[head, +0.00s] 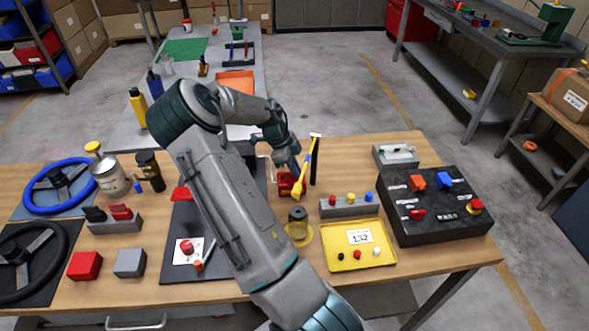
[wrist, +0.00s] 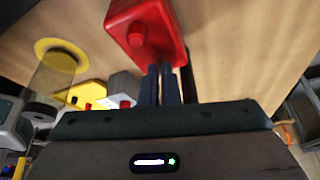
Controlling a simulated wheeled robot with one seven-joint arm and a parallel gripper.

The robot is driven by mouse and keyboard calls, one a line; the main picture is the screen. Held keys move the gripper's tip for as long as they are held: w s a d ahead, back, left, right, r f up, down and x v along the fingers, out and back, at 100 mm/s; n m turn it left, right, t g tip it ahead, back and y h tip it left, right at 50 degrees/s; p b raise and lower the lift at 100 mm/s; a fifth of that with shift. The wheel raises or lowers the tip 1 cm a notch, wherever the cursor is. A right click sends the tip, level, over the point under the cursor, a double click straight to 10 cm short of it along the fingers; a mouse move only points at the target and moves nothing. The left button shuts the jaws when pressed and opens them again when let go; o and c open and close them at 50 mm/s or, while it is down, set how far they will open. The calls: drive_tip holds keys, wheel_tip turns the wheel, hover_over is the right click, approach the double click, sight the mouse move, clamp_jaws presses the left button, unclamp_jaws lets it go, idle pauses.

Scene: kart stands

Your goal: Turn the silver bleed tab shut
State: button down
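I cannot make out a silver bleed tab in either view. My gripper (head: 291,172) is over the middle of the bench, just above a red block (head: 286,187). In the wrist view its two dark fingers (wrist: 161,84) lie side by side, almost touching, with nothing visible between them. They point at the red block (wrist: 148,32), which has a round red knob on its face. Whether the fingertips touch the block is hard to tell. A clear cylinder with a dark cap (head: 297,214) stands in a yellow ring nearer the front; it also shows in the wrist view (wrist: 55,72).
A yellow-handled tool (head: 304,176) and a black upright piece stand close right of my gripper. A grey button strip (head: 334,210), a yellow tray (head: 345,262) and a black switch box (head: 430,226) lie further right. My forearm hides part of the dark mat (head: 205,215).

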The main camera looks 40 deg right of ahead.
drive_tip(key=m, duration=0.1)
drive_tip(key=m+y+b, duration=0.1)
drive_tip(key=m, duration=0.2)
drive_tip(key=shift+w+d+g+y, duration=0.1)
drive_tip(key=shift+d+g+y, duration=0.2)
drive_tip(key=shift+d+m+y+b, duration=0.1)
drive_tip(key=shift+m+y+b, duration=0.35)
drive_tip(key=shift+m, duration=0.95)
drive_tip(key=shift+d+m+y+b, duration=0.15)
drive_tip(key=shift+m+y, duration=0.4)
drive_tip(key=shift+m, duration=0.85)
drive_tip(key=shift+r, duration=0.1)
drive_tip(key=c, duration=1.6)
unclamp_jaws()
drive_tip(key=shift+a, duration=0.1)
drive_tip(key=shift+c, duration=0.2)
drive_tip(key=b+v, duration=0.2)
drive_tip(key=v, duration=1.1)
drive_tip(key=shift+w+r, duration=0.3)
drive_tip(key=shift+o, duration=0.2)
